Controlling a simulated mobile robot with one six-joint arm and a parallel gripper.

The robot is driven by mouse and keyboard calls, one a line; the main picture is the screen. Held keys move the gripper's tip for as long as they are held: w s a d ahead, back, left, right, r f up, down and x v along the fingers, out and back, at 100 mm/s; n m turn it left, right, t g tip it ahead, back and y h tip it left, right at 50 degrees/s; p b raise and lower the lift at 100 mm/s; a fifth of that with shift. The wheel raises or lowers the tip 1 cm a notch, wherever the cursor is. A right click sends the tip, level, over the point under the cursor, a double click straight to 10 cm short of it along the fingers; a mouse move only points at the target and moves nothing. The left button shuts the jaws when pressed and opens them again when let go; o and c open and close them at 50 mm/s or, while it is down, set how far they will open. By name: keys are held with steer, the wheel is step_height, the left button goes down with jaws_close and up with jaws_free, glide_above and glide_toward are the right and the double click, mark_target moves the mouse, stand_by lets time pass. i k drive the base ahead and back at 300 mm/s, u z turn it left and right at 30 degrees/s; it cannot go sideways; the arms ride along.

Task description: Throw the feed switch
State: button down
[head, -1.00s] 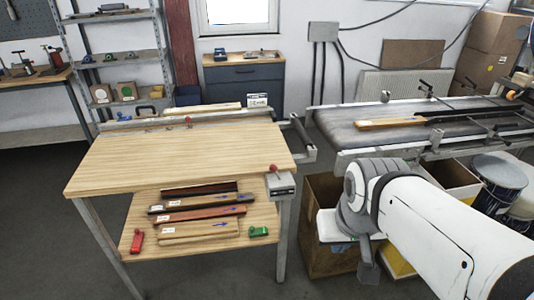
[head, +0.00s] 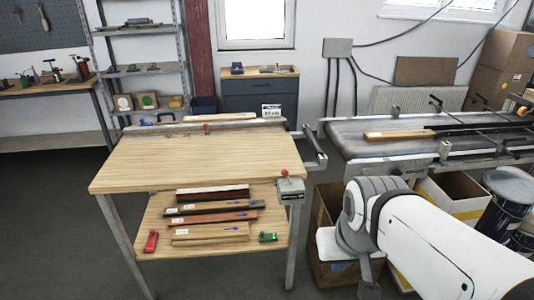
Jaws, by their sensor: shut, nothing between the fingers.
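A grey switch box (head: 291,190) with a short lever ending in a red knob (head: 284,173) is fixed at the right front corner of the wooden bench (head: 150,170). I take it as the feed switch; its lever stands up, leaning slightly left. My gripper (head: 369,278) hangs below my grey wrist at the lower right. It looks shut and empty, well to the right of and below the switch in the picture, touching nothing that I can make out. Fine detail of the fingertips is too small to see.
The lower shelf (head: 155,262) holds several wooden strips, a red block (head: 151,241) and a green block (head: 268,237). A conveyor (head: 350,139) carrying a wooden piece (head: 390,135) stands right, with a cardboard box (head: 322,222) below. Open floor lies at front left.

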mark_target(285, 172)
steer(key=u, duration=0.1)
steer(key=i, duration=1)
steer(key=u, duration=0.05)
